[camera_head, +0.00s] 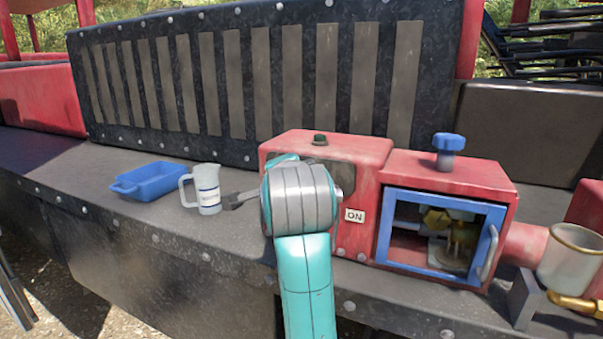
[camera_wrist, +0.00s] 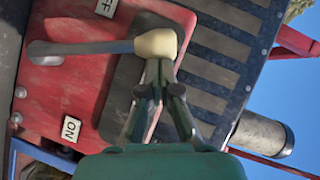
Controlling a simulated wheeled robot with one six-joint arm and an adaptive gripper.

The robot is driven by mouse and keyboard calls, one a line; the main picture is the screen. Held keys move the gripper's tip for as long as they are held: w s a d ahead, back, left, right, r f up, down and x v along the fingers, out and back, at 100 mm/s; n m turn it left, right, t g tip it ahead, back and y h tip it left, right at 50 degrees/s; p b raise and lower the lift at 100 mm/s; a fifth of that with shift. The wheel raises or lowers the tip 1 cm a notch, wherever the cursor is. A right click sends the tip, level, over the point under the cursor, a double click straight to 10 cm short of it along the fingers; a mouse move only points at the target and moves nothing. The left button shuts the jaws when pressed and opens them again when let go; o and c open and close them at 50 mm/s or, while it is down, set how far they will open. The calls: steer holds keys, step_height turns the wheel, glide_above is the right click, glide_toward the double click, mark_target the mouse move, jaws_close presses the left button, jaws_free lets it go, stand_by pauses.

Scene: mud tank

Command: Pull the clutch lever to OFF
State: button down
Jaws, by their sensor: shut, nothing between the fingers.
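The clutch lever in the wrist view is a grey bar (camera_wrist: 90,48) with a cream knob (camera_wrist: 157,44) at its end. It lies across a red housing (camera_wrist: 65,95), over a dark plate. The bar is close to a partly cut-off OFF label (camera_wrist: 107,7) and farther from the ON label (camera_wrist: 71,129). My gripper (camera_wrist: 160,66) is shut and empty, its fingertips right at the knob's near side, seemingly touching it. In the head view the ON label (camera_head: 355,215) shows on the red housing (camera_head: 345,147), while my arm hides the lever and gripper.
A blue tray (camera_head: 150,180) and a white measuring jug (camera_head: 207,190) stand left on the dark deck. Right of my arm is a red box with a blue-framed window (camera_head: 440,279) and a blue knob (camera_head: 448,143). A slatted dark panel (camera_head: 260,80) stands behind.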

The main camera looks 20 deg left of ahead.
steer(key=shift+a+f+n+g+h, duration=0.15)
steer(key=shift+a+n+h, duration=0.1)
steer(key=shift+a, duration=0.3)
steer(key=shift+a+f+n+g+h, duration=0.15)
steer(key=shift+a+n, duration=0.1)
steer(key=shift+a, duration=0.25)
steer(key=shift+a+f, duration=0.1)
steer(key=shift+a, duration=0.05)
